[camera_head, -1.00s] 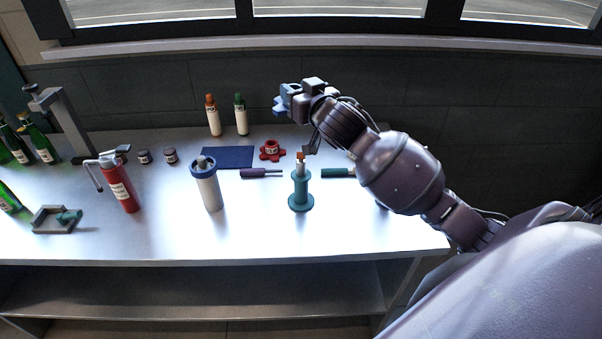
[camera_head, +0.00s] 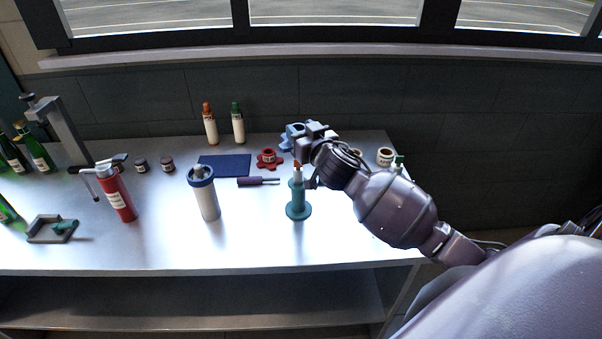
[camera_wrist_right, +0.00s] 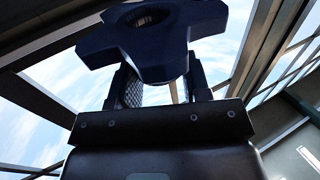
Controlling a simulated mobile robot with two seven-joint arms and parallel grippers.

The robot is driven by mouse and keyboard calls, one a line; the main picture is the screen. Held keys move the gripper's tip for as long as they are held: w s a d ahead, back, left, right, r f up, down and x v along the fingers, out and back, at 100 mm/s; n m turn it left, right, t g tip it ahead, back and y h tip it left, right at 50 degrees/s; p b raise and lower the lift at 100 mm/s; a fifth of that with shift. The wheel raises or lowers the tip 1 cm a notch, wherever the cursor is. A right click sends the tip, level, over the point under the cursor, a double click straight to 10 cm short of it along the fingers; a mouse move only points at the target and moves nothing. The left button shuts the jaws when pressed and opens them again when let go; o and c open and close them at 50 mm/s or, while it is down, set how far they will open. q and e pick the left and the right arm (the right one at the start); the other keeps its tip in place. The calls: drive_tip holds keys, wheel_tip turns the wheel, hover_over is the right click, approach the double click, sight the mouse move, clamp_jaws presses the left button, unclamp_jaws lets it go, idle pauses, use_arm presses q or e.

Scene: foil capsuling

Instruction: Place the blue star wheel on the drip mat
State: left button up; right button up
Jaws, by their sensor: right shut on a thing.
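The blue star wheel (camera_head: 287,139) is in my right gripper (camera_head: 298,137), off to the right of the drip mat and apart from it. In the right wrist view the star wheel (camera_wrist_right: 143,42) fills the top, its lobes and central hole visible, with the jaws of my right gripper (camera_wrist_right: 160,88) shut on one lobe. The drip mat (camera_head: 225,165) is a dark blue rectangle lying flat and bare on the bench. My left gripper is not in view.
A red star wheel (camera_head: 269,158) lies between mat and gripper. A teal stand (camera_head: 298,199) is in front of the gripper, a purple-handled tool (camera_head: 256,182) and a white-blue canister (camera_head: 206,195) in front of the mat. Two bottles (camera_head: 238,124) stand behind it.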

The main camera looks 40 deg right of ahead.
sight(301, 172)
wheel_tip(301, 172, down, 12)
drive_tip(key=shift+f+b, duration=0.2)
drive_tip(key=shift+b, duration=0.6)
drive_tip(key=shift+f, duration=0.25)
drive_tip(key=o, duration=1)
drive_tip(key=shift+s, duration=0.1)
